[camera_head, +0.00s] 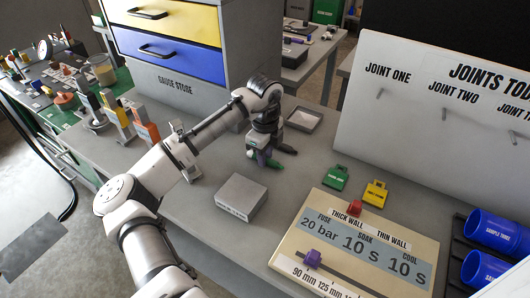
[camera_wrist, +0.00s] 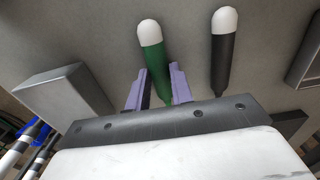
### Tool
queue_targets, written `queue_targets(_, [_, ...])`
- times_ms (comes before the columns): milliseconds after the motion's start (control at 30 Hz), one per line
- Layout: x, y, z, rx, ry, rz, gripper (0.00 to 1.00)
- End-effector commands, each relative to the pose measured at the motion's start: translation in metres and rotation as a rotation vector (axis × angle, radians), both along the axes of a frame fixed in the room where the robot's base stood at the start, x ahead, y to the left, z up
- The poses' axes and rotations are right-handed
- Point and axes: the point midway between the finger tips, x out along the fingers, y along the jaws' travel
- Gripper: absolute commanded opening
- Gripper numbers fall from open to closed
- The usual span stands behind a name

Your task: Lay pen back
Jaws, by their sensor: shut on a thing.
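My gripper (camera_head: 266,158) is low over the grey bench in the middle of the head view. Its purple fingers also show in the wrist view (camera_wrist: 159,90), shut on a green pen (camera_wrist: 153,52) with a white rounded end. The green pen (camera_head: 274,163) also pokes out beside the fingers in the head view. A black pen (camera_wrist: 221,50) with a white end lies to its right, apart and roughly parallel. The black pen (camera_head: 287,150) is partly hidden by my gripper in the head view. I cannot tell whether the green pen touches the bench.
A grey block (camera_head: 241,197) stands near my gripper, and a shallow grey tray (camera_head: 304,118) lies behind it. Green (camera_head: 336,178) and yellow (camera_head: 375,193) tags lie to the right, behind a settings board (camera_head: 300,240). The gauge store drawers (camera_head: 175,58) stand at the back left.

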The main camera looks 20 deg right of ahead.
Motion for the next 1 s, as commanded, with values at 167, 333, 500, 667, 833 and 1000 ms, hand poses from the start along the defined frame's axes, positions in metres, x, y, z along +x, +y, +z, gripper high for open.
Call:
queue_targets(167, [0.000,0.000,-0.003,0.000,0.000,0.000,0.25])
queue_targets(333, [0.000,0.000,-0.003,0.001,0.001,0.000,0.44])
queue_targets(500, [0.000,0.000,-0.003,0.001,0.001,0.000,0.44])
queue_targets(667, [0.000,0.000,-0.004,0.001,-0.001,0.000,0.44])
queue_targets(833, [0.001,0.000,0.008,0.000,-0.003,-0.001,0.44])
queue_targets(1000, [0.004,-0.005,0.045,-0.003,-0.002,-0.003,0.44])
